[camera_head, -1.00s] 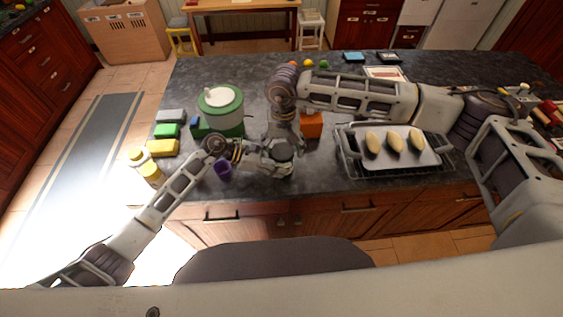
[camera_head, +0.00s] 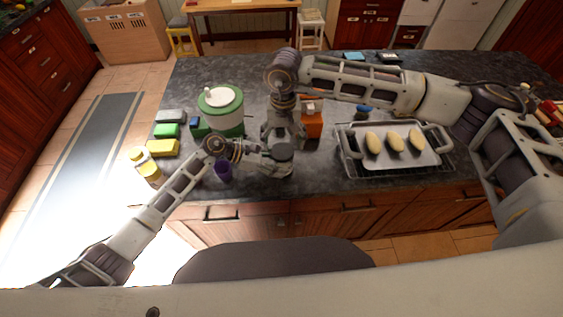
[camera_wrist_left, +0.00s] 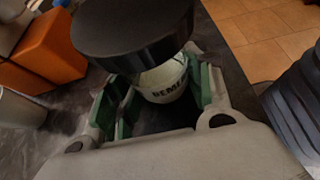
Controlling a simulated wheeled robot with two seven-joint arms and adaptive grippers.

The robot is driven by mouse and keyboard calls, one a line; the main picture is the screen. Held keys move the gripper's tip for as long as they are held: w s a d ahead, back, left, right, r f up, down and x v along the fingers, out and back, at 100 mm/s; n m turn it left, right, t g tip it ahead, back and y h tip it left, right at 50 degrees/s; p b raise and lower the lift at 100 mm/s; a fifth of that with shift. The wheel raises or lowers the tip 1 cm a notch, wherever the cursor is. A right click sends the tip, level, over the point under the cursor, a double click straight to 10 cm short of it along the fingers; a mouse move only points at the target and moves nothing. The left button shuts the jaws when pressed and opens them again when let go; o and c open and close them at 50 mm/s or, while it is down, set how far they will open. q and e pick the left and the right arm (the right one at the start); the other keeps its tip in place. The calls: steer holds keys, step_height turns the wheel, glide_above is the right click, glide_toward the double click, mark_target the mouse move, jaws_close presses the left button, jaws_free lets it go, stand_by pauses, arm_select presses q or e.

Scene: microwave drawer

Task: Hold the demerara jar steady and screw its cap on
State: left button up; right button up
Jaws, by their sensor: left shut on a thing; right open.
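The demerara jar (camera_wrist_left: 165,82) is white with dark lettering, and stands upright at the counter's front. Its black cap (camera_wrist_left: 135,32) sits on top; it also shows as a dark disc in the head view (camera_head: 282,152). I cannot tell how tightly it is screwed. My left gripper (camera_head: 268,161) is shut on the jar from the left; in the left wrist view its green pads flank the jar below the cap. My right gripper (camera_head: 283,138) is open, pointing down, just above and behind the cap, apart from it. Most of the jar is hidden in the head view.
An orange box (camera_head: 312,124) stands just right of my right gripper. A baking tray (camera_head: 432,158) with bread rolls is farther right. A green-and-white canister (camera_head: 222,108) is behind left. The counter's front edge is close.

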arm_select(q)
steer(key=shift+f, duration=0.15)
steer(key=o, duration=1.5)
steer(key=shift+a, duration=0.1)
steer(key=shift+v, duration=6)
steer(key=shift+s, duration=0.1)
